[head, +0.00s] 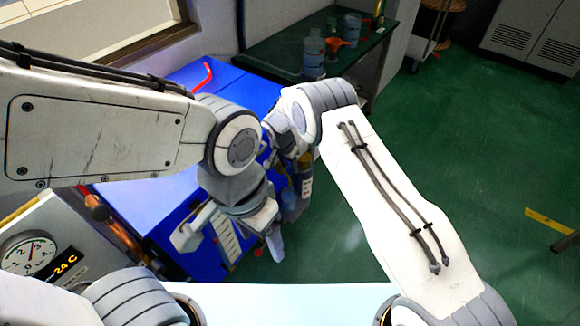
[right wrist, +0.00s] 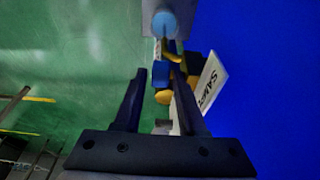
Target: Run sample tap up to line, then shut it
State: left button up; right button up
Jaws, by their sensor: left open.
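In the right wrist view, a tap-like fitting has a round light-blue end (right wrist: 164,25) and blue and yellow parts (right wrist: 162,96) below it. A white tag reading "SAMP…" (right wrist: 211,83) is beside it, partly cut off by a finger. My right gripper (right wrist: 157,85) is open, with the blue and yellow parts seen between its fingers; I cannot tell whether they touch. In the head view my right arm hides most of this. My left gripper (head: 230,240) is open in front of the blue cabinet's lower side. A fill line cannot be made out.
The blue cabinet (head: 140,205) has a red handle (head: 208,76) on top. A panel with a dial gauge (head: 28,252) and a "24 C" display is at lower left. A dark green bench (head: 275,60) at the back bears jugs and an orange funnel (head: 336,44). The green floor at right is mostly clear.

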pick_arm(q)
jog(key=shift+f+b, duration=0.35)
pick_arm(e)
jog(key=v, duration=0.9)
jog(key=shift+r, duration=0.35)
jog(key=shift+s, duration=0.15)
